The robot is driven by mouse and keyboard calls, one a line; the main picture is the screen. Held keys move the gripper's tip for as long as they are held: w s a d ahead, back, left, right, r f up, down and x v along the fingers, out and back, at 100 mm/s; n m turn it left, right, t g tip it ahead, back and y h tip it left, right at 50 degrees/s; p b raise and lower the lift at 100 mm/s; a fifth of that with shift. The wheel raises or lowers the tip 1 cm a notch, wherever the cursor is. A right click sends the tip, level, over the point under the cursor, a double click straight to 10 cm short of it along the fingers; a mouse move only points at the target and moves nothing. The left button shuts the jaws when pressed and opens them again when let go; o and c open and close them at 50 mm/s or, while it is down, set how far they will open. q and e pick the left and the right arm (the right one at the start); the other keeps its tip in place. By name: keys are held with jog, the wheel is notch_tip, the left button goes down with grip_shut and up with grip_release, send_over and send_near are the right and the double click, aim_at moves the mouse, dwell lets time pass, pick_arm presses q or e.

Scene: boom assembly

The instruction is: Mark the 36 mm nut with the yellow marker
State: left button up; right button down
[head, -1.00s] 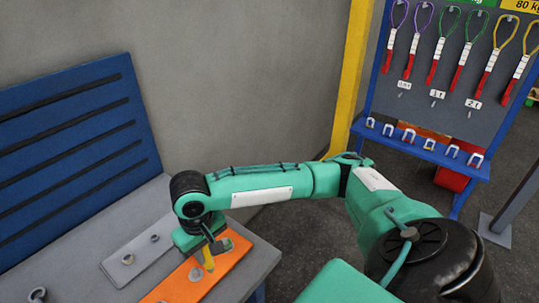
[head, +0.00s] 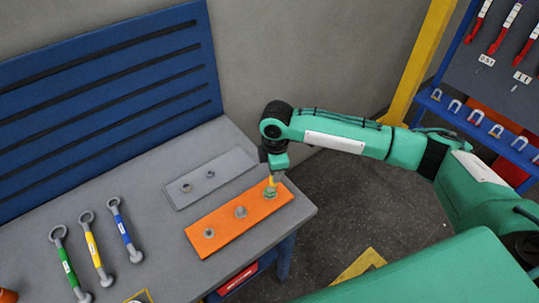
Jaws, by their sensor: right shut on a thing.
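My right gripper (head: 275,170) is shut on the yellow marker (head: 272,181) and points it down. The marker's tip is at the nut (head: 270,193) on the right end of the orange plate (head: 222,225). I cannot tell for sure whether the tip touches it. Two more nuts stand on the plate, a middle one (head: 240,212) and a left one (head: 209,233). No size labels are readable, so I cannot tell which is the 36 mm nut. My left gripper is out of view.
A grey plate (head: 230,164) with two small round parts lies behind the orange plate on the grey workbench (head: 160,252). Green (head: 68,265), yellow (head: 94,250) and blue (head: 124,228) banded tools lie to the left. A slotted blue panel (head: 110,85) backs the bench.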

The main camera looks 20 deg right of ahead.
jog(key=f+n+b, duration=0.1)
jog(key=w+f+n+b, duration=0.1)
jog(key=f+n, duration=0.1)
jog(key=w+a+f+n+b, duration=0.1)
jog(key=n, duration=0.1)
jog(key=shift+w+f, duration=0.25)
dwell(0.6)
dwell(0.6)
jog(key=shift+d+p, duration=0.1)
jog(key=shift+p, duration=0.35)
jog(key=shift+f, duration=0.2)
dwell(0.6)
jog(key=shift+r, duration=0.1)
